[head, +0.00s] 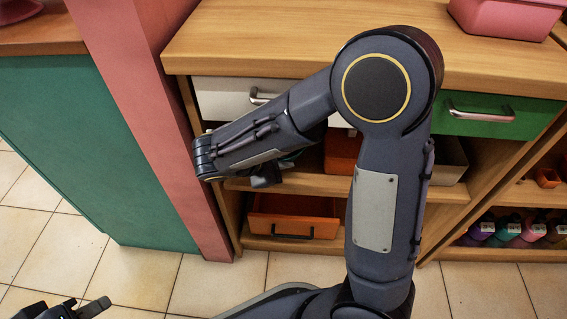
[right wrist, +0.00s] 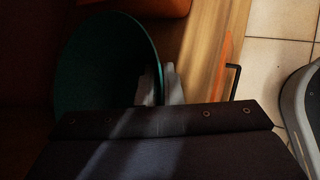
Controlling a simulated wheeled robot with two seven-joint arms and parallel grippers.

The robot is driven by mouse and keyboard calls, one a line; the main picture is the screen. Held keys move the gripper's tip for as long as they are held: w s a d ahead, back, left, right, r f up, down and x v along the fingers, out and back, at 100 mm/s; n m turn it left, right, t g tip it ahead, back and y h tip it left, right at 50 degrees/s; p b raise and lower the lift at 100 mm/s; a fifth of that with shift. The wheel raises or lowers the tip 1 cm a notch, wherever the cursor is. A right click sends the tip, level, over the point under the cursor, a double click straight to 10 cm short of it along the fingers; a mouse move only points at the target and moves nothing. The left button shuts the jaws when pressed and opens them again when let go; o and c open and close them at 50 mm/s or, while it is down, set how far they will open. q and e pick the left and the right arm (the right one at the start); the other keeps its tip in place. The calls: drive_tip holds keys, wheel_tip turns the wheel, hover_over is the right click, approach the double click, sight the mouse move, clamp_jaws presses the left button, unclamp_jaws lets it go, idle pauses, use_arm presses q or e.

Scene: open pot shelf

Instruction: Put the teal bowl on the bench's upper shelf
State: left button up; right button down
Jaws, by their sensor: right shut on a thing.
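The teal bowl (right wrist: 105,65) fills the upper left of the right wrist view, its rim toward the pale fingers. My right gripper (right wrist: 168,85) is shut on the bowl's rim. In the head view this gripper (head: 268,176) is at the front of the bench's upper shelf (head: 325,186), under the drawers. There my forearm hides nearly all of the bowl. Whether the bowl touches the shelf board cannot be told. My left gripper (head: 78,308) is at the bottom left corner, partly cut off and away from the bench; its opening is unclear.
An orange-red bin (head: 342,150) and a grey box (head: 446,158) stand on the upper shelf, right of my gripper. An orange bin (head: 292,222) with a black handle is on the lower shelf. A pink post (head: 140,110) borders the bench on the left. Drawers close the space above.

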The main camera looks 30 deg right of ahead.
drive_tip(key=c, duration=1.6)
unclamp_jaws()
drive_tip(key=shift+o, duration=0.2)
drive_tip(key=shift+r, duration=0.1)
drive_tip(key=p+v, duration=0.5)
drive_tip(key=v, duration=0.7)
